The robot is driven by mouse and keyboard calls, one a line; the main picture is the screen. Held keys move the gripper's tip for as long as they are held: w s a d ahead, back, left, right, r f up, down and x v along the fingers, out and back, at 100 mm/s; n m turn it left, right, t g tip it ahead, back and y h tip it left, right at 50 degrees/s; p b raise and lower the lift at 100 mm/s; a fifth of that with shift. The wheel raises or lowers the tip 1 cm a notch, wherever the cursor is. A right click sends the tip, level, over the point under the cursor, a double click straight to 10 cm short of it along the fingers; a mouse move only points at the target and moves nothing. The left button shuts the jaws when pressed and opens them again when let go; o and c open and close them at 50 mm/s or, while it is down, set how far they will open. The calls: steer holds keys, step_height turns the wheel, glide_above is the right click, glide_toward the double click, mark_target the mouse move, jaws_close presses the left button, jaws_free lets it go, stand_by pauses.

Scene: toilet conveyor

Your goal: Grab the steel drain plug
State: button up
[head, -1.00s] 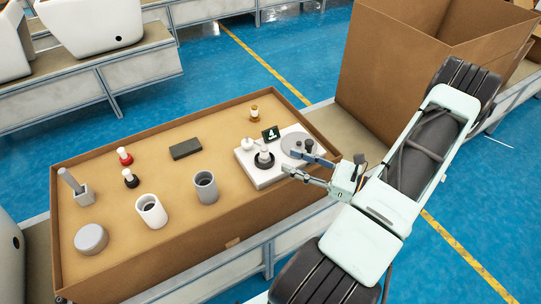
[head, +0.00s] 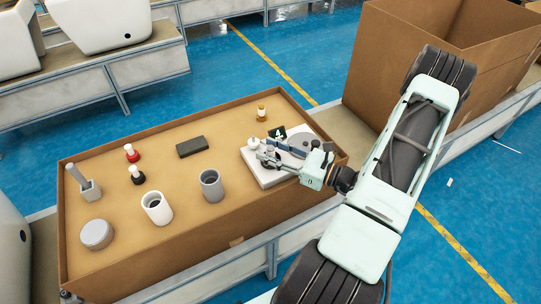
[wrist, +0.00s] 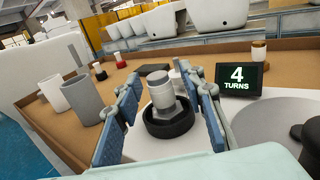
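The steel drain plug (wrist: 161,94), a grey stepped cylinder, stands upright in a black ring (wrist: 168,124) on a white base plate (head: 268,178). In the wrist view my gripper (wrist: 168,88) is open, with one blue-grey finger on each side of the plug. Gaps show between the fingers and the plug, so it does not look gripped. In the head view my gripper (head: 270,155) is over the base plate and largely hides the plug and ring.
A black sign (wrist: 237,80) reading "4 TURNS" stands close to the right finger. A grey disc (head: 300,143) lies on the plate. A white cup (head: 157,208), a grey cup (head: 212,186) and a dark block (head: 192,147) are left in the cardboard tray (head: 150,262).

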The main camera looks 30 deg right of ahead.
jaws_close()
steer(key=shift+r, duration=0.15)
